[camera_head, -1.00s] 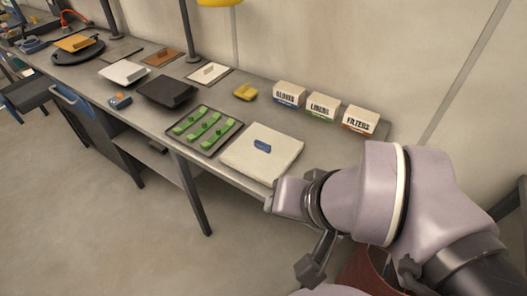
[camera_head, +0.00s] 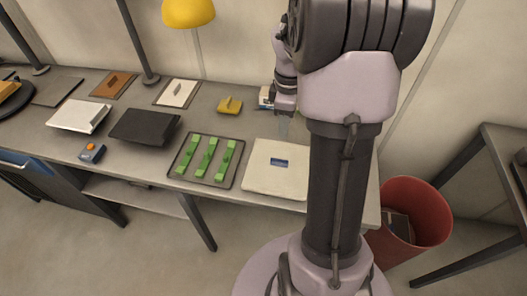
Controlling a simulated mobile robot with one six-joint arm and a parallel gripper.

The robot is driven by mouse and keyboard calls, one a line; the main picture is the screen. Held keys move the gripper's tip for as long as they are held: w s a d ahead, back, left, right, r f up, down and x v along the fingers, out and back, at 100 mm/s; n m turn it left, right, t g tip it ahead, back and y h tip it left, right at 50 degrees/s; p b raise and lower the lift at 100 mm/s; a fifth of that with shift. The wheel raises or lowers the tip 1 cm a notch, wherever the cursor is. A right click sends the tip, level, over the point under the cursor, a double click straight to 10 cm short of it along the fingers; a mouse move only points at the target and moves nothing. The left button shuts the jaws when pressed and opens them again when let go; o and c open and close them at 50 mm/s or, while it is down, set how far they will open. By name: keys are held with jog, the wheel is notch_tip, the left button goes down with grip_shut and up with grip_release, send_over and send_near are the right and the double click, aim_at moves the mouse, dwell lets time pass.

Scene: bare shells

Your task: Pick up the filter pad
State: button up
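A thick off-white square pad (camera_head: 290,182) with a small blue piece on top, which looks like the filter pad, lies flat near the bench's front edge. My gripper (camera_head: 284,122) is above the bench, pointing down, just behind the pad in the picture and apart from it. Its fingertips are small and faint, so I cannot tell if they are open or shut. My arm hides the pad's right side and most of the boxes behind; only part of one white box (camera_head: 264,97) shows.
A dark tray with green strips (camera_head: 210,160) lies left of the pad. A red bin (camera_head: 420,215) stands right of the bench (camera_head: 250,129). A yellow lamp (camera_head: 188,12) hangs above.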

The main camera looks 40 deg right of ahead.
jog(key=b, duration=0.4)
send_over(280, 160)
jog(key=f, duration=1)
jog(key=shift+d+f, duration=0.3)
jog(key=shift+f, duration=0.1)
jog(key=f, duration=0.1)
jog(key=f+b, duration=0.1)
jog(key=f, duration=0.1)
jog(key=f+b, duration=0.1)
jog(key=f, duration=0.1)
jog(key=shift+a+f, duration=0.2)
jog(key=shift+a, duration=0.2)
jog(key=shift+r, duration=0.1)
jog(key=shift+c, duration=0.9)
grip_shut()
